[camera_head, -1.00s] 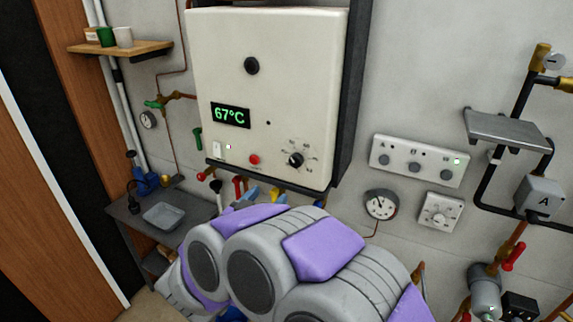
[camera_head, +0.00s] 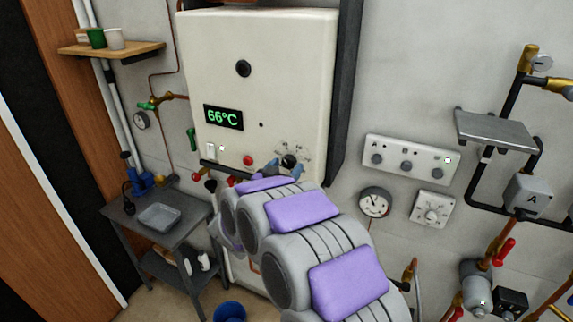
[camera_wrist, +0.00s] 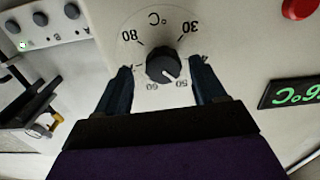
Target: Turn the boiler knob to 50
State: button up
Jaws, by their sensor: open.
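The boiler (camera_head: 290,70) is a cream wall box with a green display (camera_head: 223,117) reading 66°C. Its black round knob (camera_head: 289,161) sits at the lower right of the front panel, and it shows upside down in the wrist view (camera_wrist: 163,65). The dial reads 30, 50, 60 and 80 around it; other marks are covered by the fingers. The knob's white pointer points toward the 50 mark (camera_wrist: 182,83). My gripper (camera_wrist: 160,66) is open, with one dark blue finger on each side of the knob, apart from it. In the head view my gripper (camera_head: 284,168) is partly hidden by my arm.
A red button (camera_head: 248,160) is left of the knob. A white switch panel (camera_head: 411,158), a gauge (camera_head: 375,202) and a small dial box (camera_head: 432,208) are on the wall to the right. A grey table (camera_head: 130,224) with a tray stands at the left.

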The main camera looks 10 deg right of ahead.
jog(key=shift+w+d, duration=0.2)
jog(key=shift+w, duration=0.25)
jog(key=shift+a, duration=0.45)
jog(key=shift+d, duration=0.35)
jog(key=c, duration=1.1)
jog(key=shift+o, duration=0.2)
jog(key=shift+f+m+b, duration=0.1)
jog(key=shift+m+b, duration=0.4)
jog(key=shift+b, duration=0.05)
jog(key=shift+m+b, duration=0.4)
jog(key=shift+m, duration=0.3)
jog(key=shift+r, duration=0.2)
jog(key=shift+w, duration=0.1)
